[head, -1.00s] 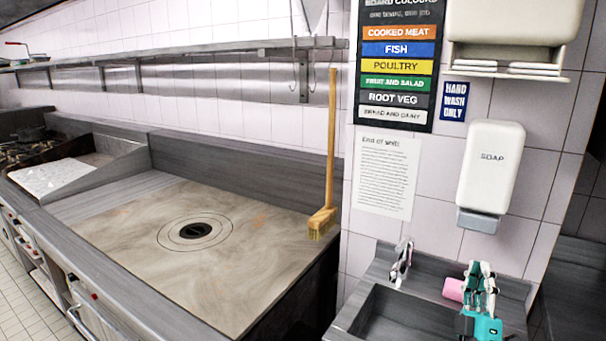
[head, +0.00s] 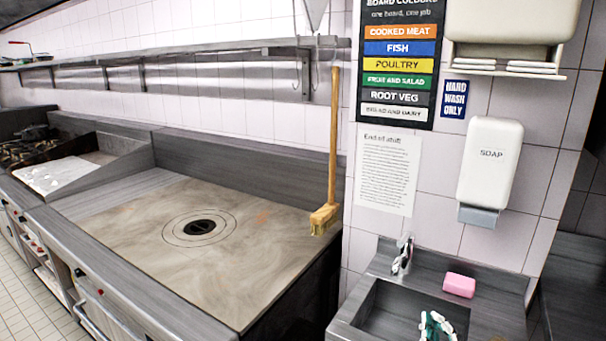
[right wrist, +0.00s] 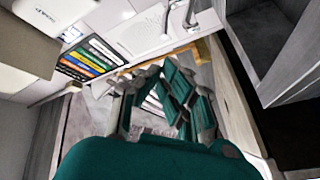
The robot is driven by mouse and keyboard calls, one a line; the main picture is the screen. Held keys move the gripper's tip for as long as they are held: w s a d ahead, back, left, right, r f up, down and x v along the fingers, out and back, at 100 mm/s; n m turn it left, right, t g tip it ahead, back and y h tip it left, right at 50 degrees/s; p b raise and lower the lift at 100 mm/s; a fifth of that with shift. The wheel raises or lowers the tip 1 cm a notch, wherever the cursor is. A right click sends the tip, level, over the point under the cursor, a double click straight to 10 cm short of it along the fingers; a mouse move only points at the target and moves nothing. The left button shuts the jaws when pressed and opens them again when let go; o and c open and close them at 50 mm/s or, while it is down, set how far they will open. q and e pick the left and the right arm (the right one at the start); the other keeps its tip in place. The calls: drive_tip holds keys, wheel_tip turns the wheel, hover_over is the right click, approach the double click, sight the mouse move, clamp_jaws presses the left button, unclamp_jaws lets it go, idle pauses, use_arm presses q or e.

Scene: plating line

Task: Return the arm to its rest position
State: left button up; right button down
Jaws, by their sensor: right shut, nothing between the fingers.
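My right gripper (head: 437,325) shows at the bottom edge of the head view, over the front of the hand-wash sink (head: 385,310). Only its teal and grey finger part is in that view. In the right wrist view the right gripper (right wrist: 172,80) is shut with nothing between its fingers. My left gripper is in neither view.
A pink soap bar (head: 459,285) lies on the sink's back right ledge by the tap (head: 402,255). A soap dispenser (head: 490,172) hangs above. A wooden-handled brush (head: 326,216) stands upright at the right end of the flat cooktop (head: 130,235).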

drive_tip(key=s+a+f+m+g+y, duration=0.1)
drive_tip(key=s+a+f+m+g, duration=0.1)
drive_tip(key=s+a+f+g, duration=0.45)
drive_tip(key=s+f+m+g, duration=0.3)
drive_tip(key=s+f+g, duration=0.2)
drive_tip(key=s, duration=0.8)
drive_tip(key=s+f+m+g, duration=0.3)
drive_tip(key=s+f+g, duration=0.1)
drive_tip(key=s, duration=0.8)
wheel_tip(320, 180, down, 25)
drive_tip(key=s+g, duration=0.1)
drive_tip(key=g, duration=0.1)
drive_tip(key=s+d+f, duration=0.2)
drive_tip(key=s+f, duration=1.5)
drive_tip(key=f, duration=0.1)
drive_tip(key=shift+s+d+f+n+g+h+b, duration=0.2)
drive_tip(key=shift+s+n+g+h+b, duration=0.1)
drive_tip(key=shift+n+g, duration=0.15)
